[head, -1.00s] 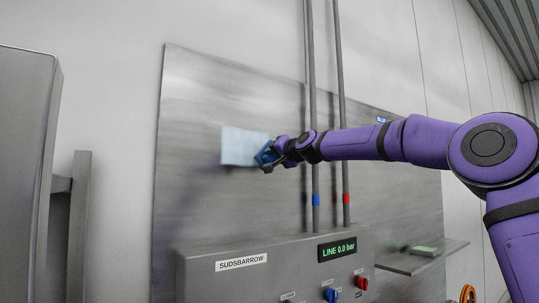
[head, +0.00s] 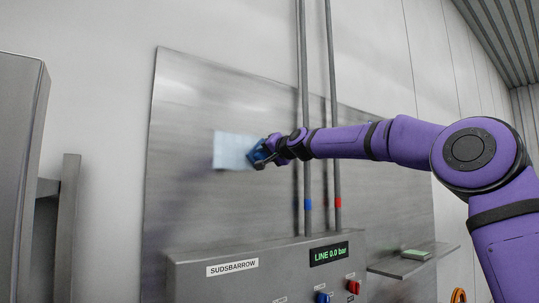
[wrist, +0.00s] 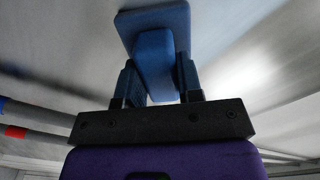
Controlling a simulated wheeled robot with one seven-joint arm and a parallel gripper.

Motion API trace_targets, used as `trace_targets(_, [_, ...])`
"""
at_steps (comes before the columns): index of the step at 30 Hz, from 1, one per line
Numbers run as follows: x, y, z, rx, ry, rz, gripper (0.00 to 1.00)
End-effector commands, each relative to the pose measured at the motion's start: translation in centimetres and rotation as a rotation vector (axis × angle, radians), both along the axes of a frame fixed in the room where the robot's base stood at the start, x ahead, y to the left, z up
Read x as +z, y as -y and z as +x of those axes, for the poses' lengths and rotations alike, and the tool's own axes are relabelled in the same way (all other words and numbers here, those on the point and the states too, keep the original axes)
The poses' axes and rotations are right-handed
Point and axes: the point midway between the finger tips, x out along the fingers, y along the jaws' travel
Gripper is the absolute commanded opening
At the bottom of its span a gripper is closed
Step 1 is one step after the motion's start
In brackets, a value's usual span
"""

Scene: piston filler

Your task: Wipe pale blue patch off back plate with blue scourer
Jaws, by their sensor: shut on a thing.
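The pale blue patch (head: 231,150) is a roughly square area on the metal back plate (head: 190,215), left of the two pipes. My gripper (head: 262,155) is at the patch's right edge in the head view. It is shut on the blue scourer (head: 254,152), which overlaps or borders that edge. In the wrist view the scourer (wrist: 153,58) shows a flat pad and a grip block between the fingers (wrist: 155,85). Whether the pad touches the plate is hard to tell. The part of the patch behind the scourer is hidden.
Two vertical pipes (head: 304,110) with blue and red bands stand before the plate, close by my forearm. Below is the SUDSBARROW control box (head: 205,285) with knobs and a "LINE 0.0 bar" display (head: 329,254). A small shelf (head: 385,268) holds a green-topped item (head: 416,255).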

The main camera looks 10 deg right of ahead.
Motion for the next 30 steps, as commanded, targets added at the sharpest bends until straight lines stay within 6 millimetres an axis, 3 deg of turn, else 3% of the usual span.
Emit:
trace_targets(24, [0.0,-5.2,-2.0,0.003,-0.001,-0.001,0.15])
trace_targets(30, [-0.1,-5.7,-2.2,0.002,-0.001,0.000,0.15])
